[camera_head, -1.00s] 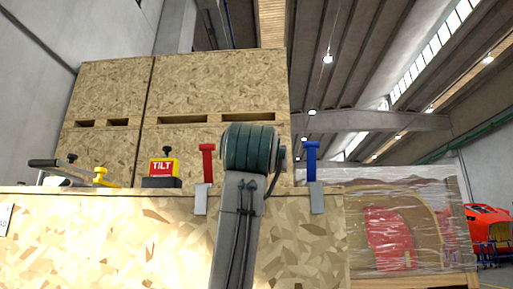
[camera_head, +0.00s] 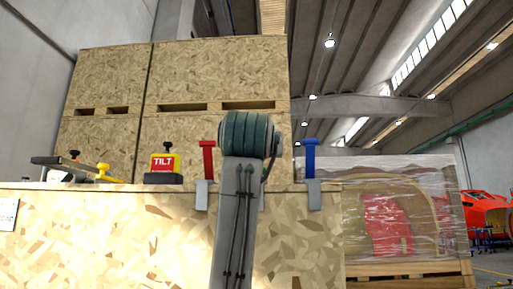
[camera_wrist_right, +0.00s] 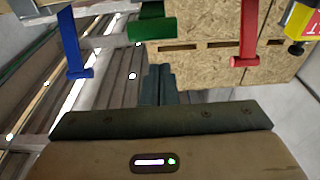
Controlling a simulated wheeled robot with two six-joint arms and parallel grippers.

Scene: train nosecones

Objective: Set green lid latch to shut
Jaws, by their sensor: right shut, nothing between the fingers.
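The green latch (camera_wrist_right: 151,27) shows in the right wrist view at the top middle, between the blue latch (camera_wrist_right: 73,45) and the red latch (camera_wrist_right: 246,35). In the head view it is hidden behind my right arm. My right gripper (camera_wrist_right: 162,70) is shut and empty, its dark fingers just below the green handle in the wrist picture. I cannot tell whether they touch it. In the head view the red latch (camera_head: 208,160) and blue latch (camera_head: 311,158) stand upright on the crate edge, either side of my arm. My left gripper is out of view.
The wooden crate (camera_head: 110,232) fills the lower front. A yellow and red TILT indicator (camera_head: 164,163) and a black-handled clamp (camera_head: 62,163) are on its top at left. Stacked crates (camera_head: 215,75) stand behind. A wrapped pallet load (camera_head: 385,215) is at right.

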